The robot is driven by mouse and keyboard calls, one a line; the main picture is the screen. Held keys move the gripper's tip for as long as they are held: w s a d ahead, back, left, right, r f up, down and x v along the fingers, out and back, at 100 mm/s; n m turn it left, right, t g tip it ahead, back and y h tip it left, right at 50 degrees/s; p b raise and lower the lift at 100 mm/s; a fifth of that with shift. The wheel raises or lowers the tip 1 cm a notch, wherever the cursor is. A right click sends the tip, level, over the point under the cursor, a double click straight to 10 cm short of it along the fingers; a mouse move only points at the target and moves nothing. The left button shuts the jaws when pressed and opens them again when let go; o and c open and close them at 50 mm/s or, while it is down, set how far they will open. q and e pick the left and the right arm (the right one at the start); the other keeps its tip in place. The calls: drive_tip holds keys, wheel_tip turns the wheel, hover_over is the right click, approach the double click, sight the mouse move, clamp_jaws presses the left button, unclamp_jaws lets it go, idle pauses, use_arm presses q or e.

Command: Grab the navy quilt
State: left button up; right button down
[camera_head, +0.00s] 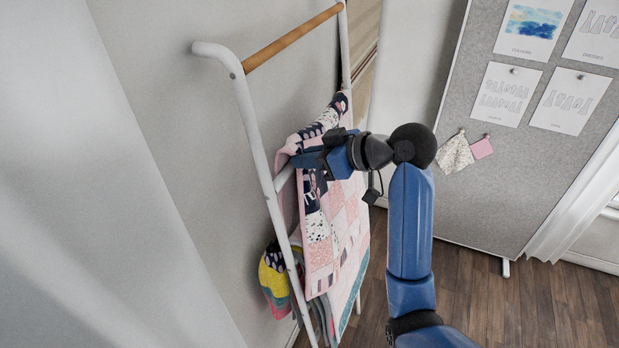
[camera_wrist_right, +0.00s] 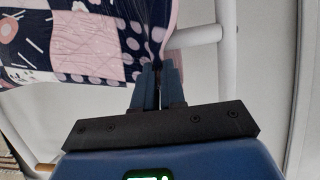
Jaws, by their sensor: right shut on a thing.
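The navy quilt (camera_head: 337,225), a patchwork of navy, pink and white, hangs over a rung of the white rack. It also fills the upper left of the right wrist view (camera_wrist_right: 80,45). My right gripper (camera_head: 300,160) reaches in from the right at the quilt's upper part. In the right wrist view its fingers (camera_wrist_right: 158,84) are shut on a gathered fold of the fabric, close to the white rung (camera_wrist_right: 195,38). The fingertips are partly hidden by the fabric. My left gripper is not in view.
The white rack (camera_head: 255,130) with a wooden top rung (camera_head: 295,38) stands along the grey wall. A yellow and multicoloured cloth (camera_head: 273,280) hangs lower on it, behind the quilt. A grey pinboard (camera_head: 470,200) with papers stands at the right. Wooden floor (camera_head: 520,290) shows below it.

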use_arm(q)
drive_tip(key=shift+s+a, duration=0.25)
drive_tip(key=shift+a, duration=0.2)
use_arm(e)
wheel_tip(320, 180, up, 12)
drive_tip(key=a, duration=0.1)
drive_tip(key=shift+s+f, duration=0.2)
drive_tip(key=shift+s, duration=0.05)
